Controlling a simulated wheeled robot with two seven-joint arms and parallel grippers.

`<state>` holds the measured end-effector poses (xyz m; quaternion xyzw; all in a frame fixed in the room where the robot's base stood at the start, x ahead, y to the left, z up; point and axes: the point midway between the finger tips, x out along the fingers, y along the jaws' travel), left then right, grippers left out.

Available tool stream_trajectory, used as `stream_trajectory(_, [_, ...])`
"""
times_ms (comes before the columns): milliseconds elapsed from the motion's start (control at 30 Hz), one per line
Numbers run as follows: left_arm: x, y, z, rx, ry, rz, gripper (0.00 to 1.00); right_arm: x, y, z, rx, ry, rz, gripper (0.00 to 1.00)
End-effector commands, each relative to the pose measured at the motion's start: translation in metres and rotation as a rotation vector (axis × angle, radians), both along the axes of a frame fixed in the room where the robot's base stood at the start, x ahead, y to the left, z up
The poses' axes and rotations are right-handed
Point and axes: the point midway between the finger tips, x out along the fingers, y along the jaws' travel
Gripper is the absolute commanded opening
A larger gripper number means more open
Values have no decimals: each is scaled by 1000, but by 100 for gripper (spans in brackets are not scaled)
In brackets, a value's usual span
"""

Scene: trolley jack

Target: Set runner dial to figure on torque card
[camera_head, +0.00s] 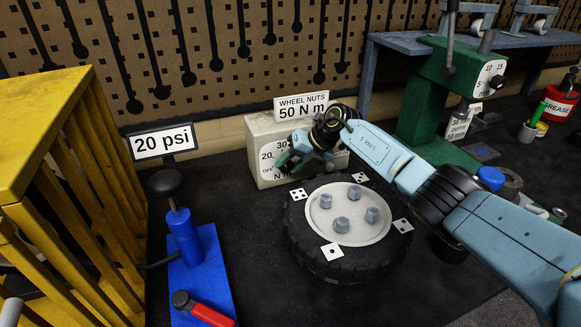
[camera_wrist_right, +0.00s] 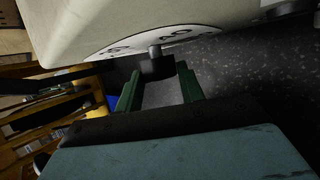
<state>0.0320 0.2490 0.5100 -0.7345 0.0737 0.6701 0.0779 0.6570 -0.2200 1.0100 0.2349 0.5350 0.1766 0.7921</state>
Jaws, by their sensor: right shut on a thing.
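The torque card (camera_head: 302,106) reads "WHEEL NUTS 50 N m" and stands on top of a cream box, the runner (camera_head: 257,133). The runner's front has a white dial face (camera_head: 267,153) with 20, 30 and "N m" legible; my right gripper covers the rest. My right gripper (camera_head: 304,162) is at the dial. In the right wrist view its green fingers (camera_wrist_right: 158,82) are on either side of the dark dial knob (camera_wrist_right: 156,66), shut on it. Where the knob points cannot be told. My left gripper is not in view.
A wheel (camera_head: 345,262) with several nuts lies below my right arm. A blue pump (camera_head: 186,240), a "20 psi" sign (camera_head: 162,141) and a yellow cage (camera_head: 60,190) stand left. A green press (camera_head: 430,110) stands right, behind my arm.

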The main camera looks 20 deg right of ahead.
Motion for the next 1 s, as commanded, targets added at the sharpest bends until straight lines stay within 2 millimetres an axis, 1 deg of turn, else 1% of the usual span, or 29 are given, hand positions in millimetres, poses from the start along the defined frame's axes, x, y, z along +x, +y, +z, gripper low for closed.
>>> stream_trajectory(367, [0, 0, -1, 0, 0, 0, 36, 0, 0, -1, 5, 2, 0, 16])
stream_trajectory(400, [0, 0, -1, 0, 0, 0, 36, 0, 0, -1, 5, 2, 0, 40])
stream_trajectory(567, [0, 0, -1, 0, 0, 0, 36, 0, 0, -1, 5, 2, 0, 60])
stream_trajectory(867, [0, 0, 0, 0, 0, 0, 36, 0, -1, 0, 4, 0, 0, 60])
stream_trajectory(1000, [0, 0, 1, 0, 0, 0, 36, -3, -7, 8, 3, -2, -1, 60])
